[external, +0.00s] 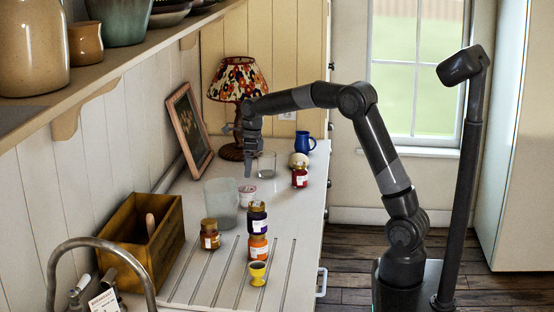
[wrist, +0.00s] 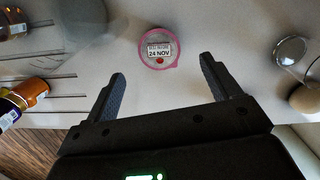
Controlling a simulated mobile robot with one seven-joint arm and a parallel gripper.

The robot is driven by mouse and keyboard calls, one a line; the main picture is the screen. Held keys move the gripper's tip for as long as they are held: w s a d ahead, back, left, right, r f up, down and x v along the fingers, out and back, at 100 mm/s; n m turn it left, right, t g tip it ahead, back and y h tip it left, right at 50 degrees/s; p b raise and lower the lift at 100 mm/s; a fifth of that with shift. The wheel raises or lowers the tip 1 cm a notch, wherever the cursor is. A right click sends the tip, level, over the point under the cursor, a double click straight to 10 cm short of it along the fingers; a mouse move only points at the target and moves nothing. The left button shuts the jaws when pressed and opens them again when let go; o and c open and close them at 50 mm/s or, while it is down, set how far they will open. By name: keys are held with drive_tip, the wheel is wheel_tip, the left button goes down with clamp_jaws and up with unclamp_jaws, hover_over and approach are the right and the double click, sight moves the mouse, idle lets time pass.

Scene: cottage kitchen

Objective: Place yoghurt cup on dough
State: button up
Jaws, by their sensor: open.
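The yoghurt cup (external: 247,196) is a small white and pink tub standing on the white worktop. In the wrist view the yoghurt cup (wrist: 158,63) shows its pink rim and a lid label reading 24 NOV, just beyond the fingertips. My gripper (external: 248,172) points down over the worktop close to the cup. In the wrist view my gripper (wrist: 163,75) has its fingers wide apart with nothing between them. The dough (external: 298,159) looks like a pale beige ball behind a red jar; the pale round shape at the right of the wrist view (wrist: 305,98) appears to be it.
A clear glass (external: 267,166) and a red jar (external: 300,178) stand near the dough. A frosted container (external: 221,204) stands left of the cup. Several jars, a yellow egg cup (external: 257,273) and a wooden box (external: 150,245) are nearer. A lamp (external: 238,80) stands behind.

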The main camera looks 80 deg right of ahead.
hover_over(247, 189)
drive_tip(key=f, duration=0.4)
drive_tip(key=shift+d+f, duration=0.2)
drive_tip(key=shift+f, duration=0.05)
wheel_tip(247, 189, down, 4)
drive_tip(key=shift+s+f, duration=0.15)
drive_tip(key=shift+a+f, duration=0.1)
drive_tip(key=shift+f, duration=0.4)
drive_tip(key=shift+c, duration=0.5)
drive_tip(key=c, duration=1.1)
drive_tip(key=shift+o, duration=0.2)
wheel_tip(247, 189, up, 5)
drive_tip(key=shift+f, duration=0.2)
drive_tip(key=s+d+r, duration=0.6)
drive_tip(key=s, duration=0.3)
drive_tip(key=shift+s+d+r, duration=0.2)
drive_tip(key=shift+d+r, duration=0.05)
drive_tip(key=shift+d, duration=0.05)
